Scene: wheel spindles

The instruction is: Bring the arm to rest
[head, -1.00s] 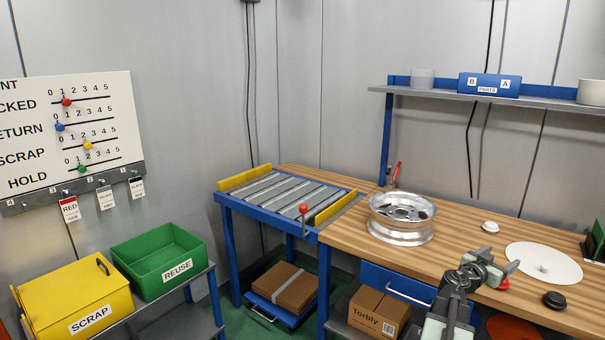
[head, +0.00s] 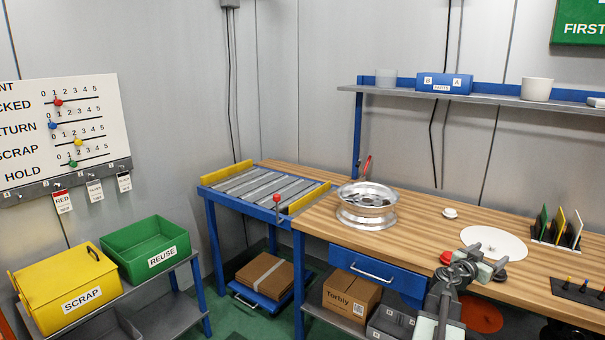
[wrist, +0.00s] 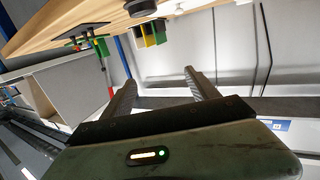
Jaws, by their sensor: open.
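My gripper (head: 484,258) is at the lower right of the head view, in front of the workbench (head: 420,222). Its two jaws are spread with nothing seen between them. In the wrist view my gripper (wrist: 162,84) also shows two separate fingers with an empty gap. The wooden bench top (wrist: 60,25) lies across the top of that view, apart from the fingers.
A silver wheel rim (head: 367,207) and a white disc (head: 492,244) lie on the bench. Coloured cards (head: 557,228) stand in a rack at right. A shelf (head: 480,99) is above. A roller stand (head: 264,190) and bins (head: 147,247) are left.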

